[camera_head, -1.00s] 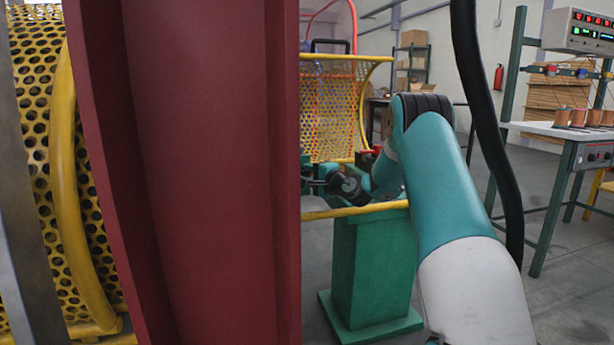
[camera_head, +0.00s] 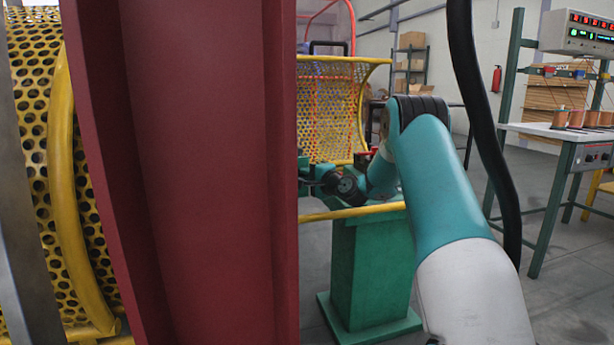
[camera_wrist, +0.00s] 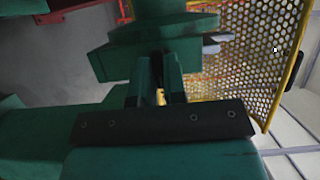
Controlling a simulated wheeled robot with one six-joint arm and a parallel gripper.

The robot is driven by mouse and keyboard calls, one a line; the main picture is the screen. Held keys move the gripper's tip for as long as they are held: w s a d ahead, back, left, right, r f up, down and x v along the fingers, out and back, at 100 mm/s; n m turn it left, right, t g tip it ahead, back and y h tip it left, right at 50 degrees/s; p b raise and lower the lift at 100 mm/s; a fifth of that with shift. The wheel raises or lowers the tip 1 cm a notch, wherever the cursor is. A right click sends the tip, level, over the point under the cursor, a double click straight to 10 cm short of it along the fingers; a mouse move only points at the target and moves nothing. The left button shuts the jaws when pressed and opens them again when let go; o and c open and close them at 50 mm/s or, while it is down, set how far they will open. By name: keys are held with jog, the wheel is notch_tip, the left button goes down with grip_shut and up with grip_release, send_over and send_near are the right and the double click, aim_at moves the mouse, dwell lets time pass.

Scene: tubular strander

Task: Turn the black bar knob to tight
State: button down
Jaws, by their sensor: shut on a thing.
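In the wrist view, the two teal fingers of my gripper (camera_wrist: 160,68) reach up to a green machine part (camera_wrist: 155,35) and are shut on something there. In the head view, my arm reaches forward to the green machine behind the red frame (camera_head: 205,170).
The large red frame fills the left of the head view, close to my arm. A green pedestal (camera_head: 370,265) with a yellow rail (camera_head: 355,212) stands below my wrist. A yellow perforated guard (camera_head: 335,105) is behind. Open floor lies right, before a bench (camera_head: 562,133).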

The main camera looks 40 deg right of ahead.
jog(key=shift+w+a+r, duration=0.15)
jog(key=shift+r, duration=0.05)
jog(key=n+g+h+p, duration=0.1)
jog(key=n+g+p, duration=0.1)
jog(key=n, duration=0.2)
jog(key=n+g+h+p, duration=0.1)
jog(key=n+h+p, duration=0.1)
jog(key=n, duration=0.2)
jog(key=n+g+h+p, duration=0.1)
jog(key=n+g+p, duration=0.1)
jog(key=n, duration=0.3)
jog(key=shift+w+a+r+g+h, duration=0.25)
jog(key=shift+a+r+g+h, duration=0.05)
jog(key=shift+a+r+h, duration=0.1)
jog(key=shift+f, duration=0.1)
dwell(0.6)
jog(key=c, duration=1.2)
grip_release()
jog(key=shift+s+d+f, duration=0.1)
jog(key=shift+d+f, duration=0.05)
jog(key=shift+d, duration=0.15)
